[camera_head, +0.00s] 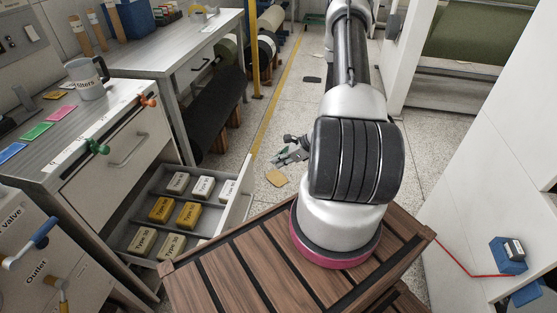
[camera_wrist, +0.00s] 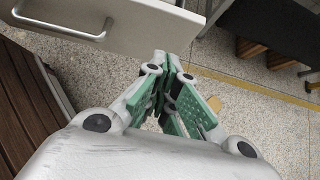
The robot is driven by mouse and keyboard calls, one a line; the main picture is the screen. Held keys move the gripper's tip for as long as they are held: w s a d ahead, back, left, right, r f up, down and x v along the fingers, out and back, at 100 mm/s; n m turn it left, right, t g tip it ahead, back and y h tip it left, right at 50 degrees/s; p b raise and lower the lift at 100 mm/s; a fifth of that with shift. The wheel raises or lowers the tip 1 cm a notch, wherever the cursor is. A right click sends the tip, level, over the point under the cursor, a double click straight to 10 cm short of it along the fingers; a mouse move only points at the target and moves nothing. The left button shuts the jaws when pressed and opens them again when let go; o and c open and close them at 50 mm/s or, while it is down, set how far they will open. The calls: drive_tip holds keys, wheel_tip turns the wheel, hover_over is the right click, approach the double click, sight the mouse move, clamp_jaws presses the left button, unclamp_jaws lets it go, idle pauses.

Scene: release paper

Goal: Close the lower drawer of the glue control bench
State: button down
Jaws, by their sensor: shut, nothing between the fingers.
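The lower drawer (camera_head: 168,178) of the grey bench stands pulled out at left centre in the head view. Several small white and yellow labelled blocks lie in its compartments. Its front panel is seen edge-on there; the wrist view shows a pale drawer front (camera_wrist: 150,28) with a bar handle (camera_wrist: 60,25) at upper left. My gripper (camera_head: 283,157) is beyond the drawer's right side in the head view. In the wrist view my gripper (camera_wrist: 165,75) has its green-padded fingers together, empty, close to the drawer front's right end. I cannot tell whether they touch it.
The upper drawer (camera_head: 115,165) is shut. Dark rolls (camera_head: 215,115) lie under the table behind. A white wall (camera_head: 500,150) stands at right.

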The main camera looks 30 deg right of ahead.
drive_tip(key=shift+w+a+f, duration=0.75)
drive_tip(key=shift+w+a, duration=0.25)
drive_tip(key=shift+w+a+f, duration=0.7)
drive_tip(key=shift+w+a, duration=0.3)
drive_tip(key=shift+w+a+f, duration=0.75)
drive_tip(key=shift+w+a, duration=0.25)
